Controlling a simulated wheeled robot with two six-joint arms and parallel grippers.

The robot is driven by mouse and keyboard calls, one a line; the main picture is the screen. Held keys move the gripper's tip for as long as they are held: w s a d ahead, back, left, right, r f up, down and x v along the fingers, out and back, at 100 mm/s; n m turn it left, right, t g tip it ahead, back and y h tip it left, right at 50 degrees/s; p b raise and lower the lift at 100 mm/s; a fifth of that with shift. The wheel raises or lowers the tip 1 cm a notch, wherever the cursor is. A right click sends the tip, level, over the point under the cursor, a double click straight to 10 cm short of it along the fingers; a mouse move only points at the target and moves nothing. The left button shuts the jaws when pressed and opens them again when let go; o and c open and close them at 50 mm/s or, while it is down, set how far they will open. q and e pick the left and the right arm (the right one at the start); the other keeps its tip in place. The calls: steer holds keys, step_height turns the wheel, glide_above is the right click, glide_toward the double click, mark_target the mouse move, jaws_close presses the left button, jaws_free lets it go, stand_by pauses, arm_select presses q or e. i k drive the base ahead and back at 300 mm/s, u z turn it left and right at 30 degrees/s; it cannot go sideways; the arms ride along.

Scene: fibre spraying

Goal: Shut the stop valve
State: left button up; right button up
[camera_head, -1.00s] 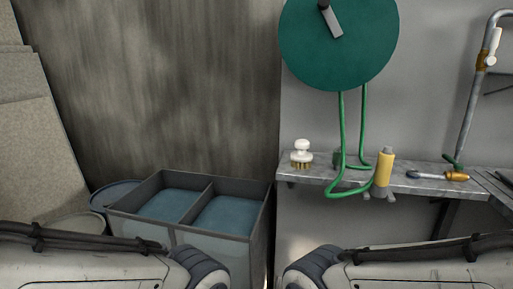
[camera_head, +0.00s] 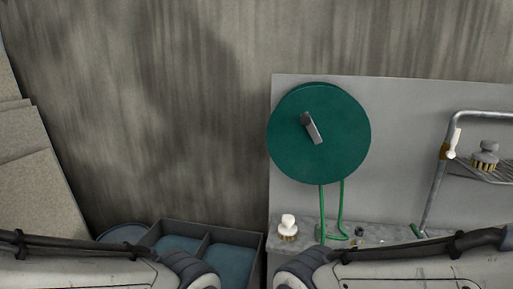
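A brass fitting with a white lever (camera_head: 453,143), which looks like the stop valve, sits on the upright grey pipe (camera_head: 433,195) at the right. The lever stands steeply, slightly tilted, roughly along the pipe. A green hose (camera_head: 322,205) hangs below a large green round reel (camera_head: 290,140) with a grey crank on the wall panel. My two arms cross the bottom of the view, one on each side. Neither gripper shows, and both arms are well below the valve.
A white-knobbed brush (camera_head: 288,228) stands on a grey shelf (camera_head: 305,222), partly hidden by my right arm. A grey-knobbed brush (camera_head: 485,155) sits on a wire rack (camera_head: 495,178) beside the valve. A divided bin (camera_head: 262,245) stands lower left. Boards lean at the far left.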

mark_target(450, 153)
steer(key=u, duration=0.05)
steer(key=k, duration=0.6)
steer(key=z, duration=0.85)
steer(key=i, duration=1.1)
steer(key=u, duration=0.45)
